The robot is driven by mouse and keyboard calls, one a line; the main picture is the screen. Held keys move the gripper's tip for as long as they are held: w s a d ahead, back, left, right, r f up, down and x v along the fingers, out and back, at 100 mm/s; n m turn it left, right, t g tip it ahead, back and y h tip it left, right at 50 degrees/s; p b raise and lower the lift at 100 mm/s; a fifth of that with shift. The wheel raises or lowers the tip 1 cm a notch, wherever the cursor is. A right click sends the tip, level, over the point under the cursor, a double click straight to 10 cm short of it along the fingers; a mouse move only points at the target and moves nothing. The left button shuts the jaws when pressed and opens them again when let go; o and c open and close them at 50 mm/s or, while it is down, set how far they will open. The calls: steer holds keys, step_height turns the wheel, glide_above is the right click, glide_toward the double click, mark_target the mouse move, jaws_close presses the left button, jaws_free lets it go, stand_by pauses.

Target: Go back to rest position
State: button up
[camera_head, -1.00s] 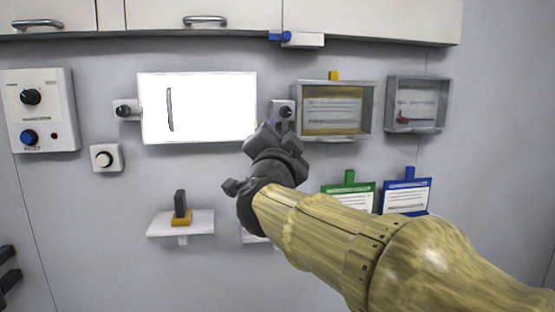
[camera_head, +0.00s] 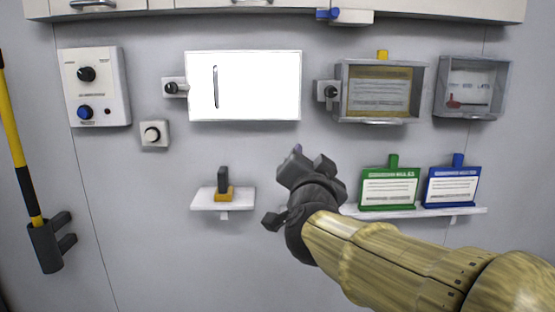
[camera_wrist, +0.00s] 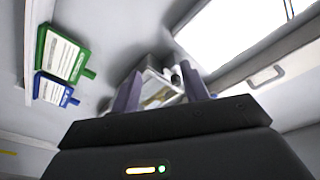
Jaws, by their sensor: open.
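My gripper (camera_head: 311,167) is in the middle of the head view, in front of the wall, below and between the bright white panel (camera_head: 262,86) and the framed box (camera_head: 378,92). In the wrist view its two purple fingers (camera_wrist: 160,92) stand apart with nothing held between them. My arm reaches in from the lower right and hides part of the shelf behind it.
The green card (camera_head: 388,189) and blue card (camera_head: 451,187) stand on a shelf right of my gripper. A small shelf (camera_head: 208,201) holds a black-and-yellow piece (camera_head: 223,186) to its left. A control box (camera_head: 97,88) and a yellow pole (camera_head: 17,150) are farther left. A grey box (camera_head: 471,87) hangs right.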

step_height(320, 180, down, 21)
steer(key=s+d+n+g+y+p, duration=0.1)
steer(key=s+n+g+y+p, duration=0.15)
steer(key=n+g, duration=0.45)
steer(key=s+d+f+g, duration=0.3)
steer(key=s+f+g, duration=0.1)
steer(key=s+f, duration=0.3)
steer(key=s+d+f+n+g+p, duration=0.1)
steer(key=s+d+f+g, duration=0.2)
steer(key=s+f+g, duration=0.2)
step_height(320, 180, down, 3)
steer(key=shift+s+r, duration=0.15)
steer(key=shift+s, duration=1.05)
steer(key=shift+h, duration=0.25)
steer(key=shift+c, duration=0.3)
